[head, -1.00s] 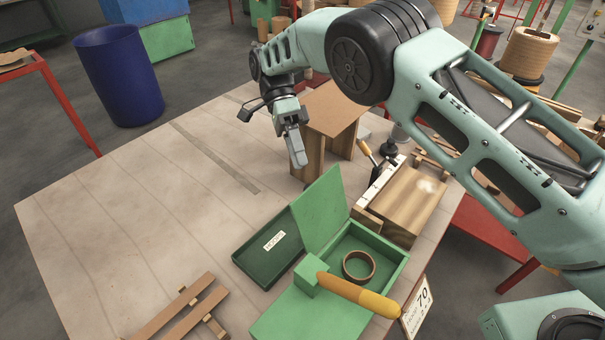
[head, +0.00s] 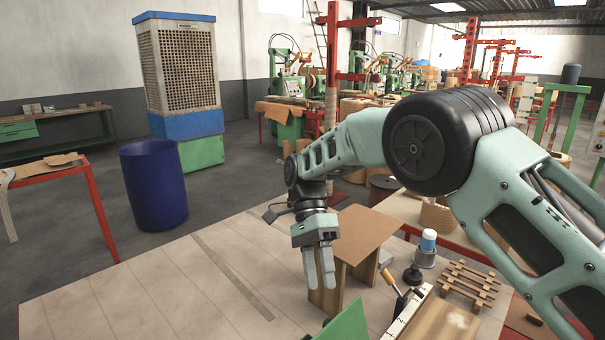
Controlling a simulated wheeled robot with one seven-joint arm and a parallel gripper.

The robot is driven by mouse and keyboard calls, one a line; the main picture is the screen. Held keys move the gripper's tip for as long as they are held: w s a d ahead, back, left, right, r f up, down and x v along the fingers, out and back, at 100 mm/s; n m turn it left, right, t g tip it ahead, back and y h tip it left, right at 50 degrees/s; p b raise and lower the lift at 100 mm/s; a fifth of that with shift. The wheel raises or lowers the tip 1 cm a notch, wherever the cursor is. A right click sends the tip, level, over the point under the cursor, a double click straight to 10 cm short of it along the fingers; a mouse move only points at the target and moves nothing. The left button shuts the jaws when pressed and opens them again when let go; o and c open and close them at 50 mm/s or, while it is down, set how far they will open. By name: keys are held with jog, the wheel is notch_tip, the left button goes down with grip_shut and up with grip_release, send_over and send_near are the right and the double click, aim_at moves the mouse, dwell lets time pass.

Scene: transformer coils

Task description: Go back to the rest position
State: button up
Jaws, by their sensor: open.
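My gripper (head: 319,268) hangs at the end of my arm with its fingers pointing down and a gap between them. It is empty. It is in front of a small wooden stand with a brown top (head: 358,232), above the table (head: 150,290). I cannot tell whether it touches the stand. Only a corner of the green box's lid (head: 345,325) shows at the bottom edge; the rest of the box is out of view.
A blue barrel (head: 153,186) stands on the floor beyond the table. A white-capped cup (head: 427,246), a wooden slatted rack (head: 470,284) and a clamp-like tool (head: 397,300) are at the right. The table's left half is clear.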

jog(key=s+d+r+n+t+y, duration=0.1)
jog(key=s+r+n+t, duration=0.15)
jog(key=s+n, duration=0.3)
jog(key=s+d+r+n+t+y, duration=0.1)
jog(key=s+d+r+n, duration=0.1)
jog(key=s+r+n, duration=0.35)
jog(key=s+d+f+n+t, duration=0.2)
jog(key=s+d+n, duration=0.2)
jog(key=s, duration=0.3)
jog(key=s+d+f+n+t, duration=0.2)
jog(key=s+d+n, duration=0.2)
jog(key=s, duration=0.3)
jog(key=shift+s+n+t+b, duration=0.15)
jog(key=shift+n+t+b, duration=0.2)
jog(key=shift+n, duration=0.05)
jog(key=shift+c, duration=1.2)
